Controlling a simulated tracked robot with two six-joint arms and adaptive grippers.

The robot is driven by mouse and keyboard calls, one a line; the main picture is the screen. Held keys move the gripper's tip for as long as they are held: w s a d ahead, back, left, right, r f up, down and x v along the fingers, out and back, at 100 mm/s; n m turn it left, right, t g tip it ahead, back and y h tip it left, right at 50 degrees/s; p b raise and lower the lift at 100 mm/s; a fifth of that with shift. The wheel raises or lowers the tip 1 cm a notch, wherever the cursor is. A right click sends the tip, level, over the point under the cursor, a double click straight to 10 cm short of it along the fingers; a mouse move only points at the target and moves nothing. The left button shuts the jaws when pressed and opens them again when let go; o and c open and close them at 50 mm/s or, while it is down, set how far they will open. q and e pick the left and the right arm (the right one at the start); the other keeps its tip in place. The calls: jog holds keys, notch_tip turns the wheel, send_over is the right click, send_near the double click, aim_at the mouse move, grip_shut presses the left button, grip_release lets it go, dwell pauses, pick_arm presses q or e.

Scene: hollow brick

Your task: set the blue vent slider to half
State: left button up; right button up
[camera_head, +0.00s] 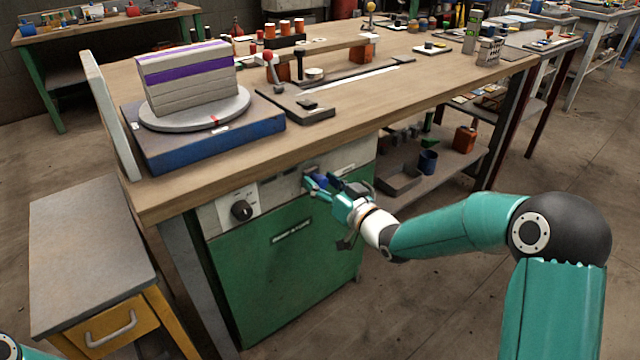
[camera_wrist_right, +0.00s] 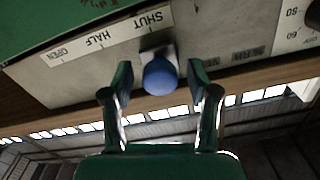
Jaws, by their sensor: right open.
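The blue vent slider knob (camera_wrist_right: 159,77) stands out from a grey panel strip in the right wrist view. It is at the SHUT end of the printed scale (camera_wrist_right: 108,38), which reads SHUT, HALF and OPEN. My right gripper (camera_wrist_right: 157,82) is open, with one finger on each side of the knob. Small gaps show between knob and fingers. In the head view my right gripper (camera_head: 328,187) is at the front panel of the green cabinet (camera_head: 275,265), under the bench, and largely covers the slider. My left gripper is not in view.
A black dial (camera_head: 241,210) sits on the panel left of the slider. The wooden bench top (camera_head: 420,90) overhangs above, carrying a blue-based turntable (camera_head: 215,140) with a striped block. A grey-topped drawer unit (camera_head: 90,230) stands left. Floor right of the cabinet is clear.

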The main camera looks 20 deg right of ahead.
aim_at(330, 164)
grip_shut()
jog(key=d, duration=0.2)
jog(key=w+d, duration=0.2)
jog(key=d, duration=0.1)
jog(key=shift+d, duration=0.35)
grip_release()
